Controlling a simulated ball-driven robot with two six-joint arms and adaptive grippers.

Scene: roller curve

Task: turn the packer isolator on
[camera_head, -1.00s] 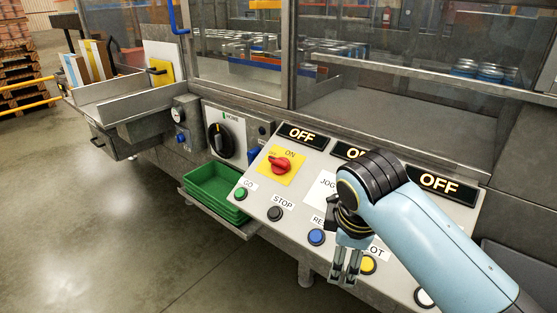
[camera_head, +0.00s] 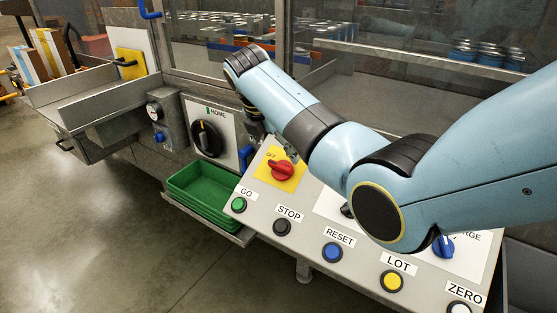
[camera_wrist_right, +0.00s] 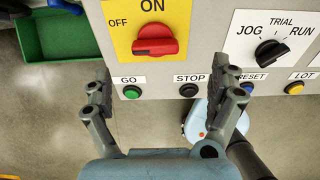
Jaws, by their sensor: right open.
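The isolator is a red knob (camera_head: 281,170) on a yellow plate (camera_head: 264,182) at the upper left of the sloped control panel. In the right wrist view the knob (camera_wrist_right: 155,42) lies level, in line with the OFF mark at its left, with ON above it. My right gripper (camera_wrist_right: 160,85) is open and empty, its fingers spread on either side below the knob, apart from it. In the head view my right arm hides most of that gripper and the panel's upper part, including the ON label. My left gripper is not in view.
Green (camera_head: 239,205), black (camera_head: 282,227), blue (camera_head: 332,252) and yellow (camera_head: 391,281) buttons line the panel's lower edge. A black selector (camera_wrist_right: 270,52) sits right of the isolator. Green trays (camera_head: 200,196) and a black HOME rotary switch (camera_head: 207,138) are to the left.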

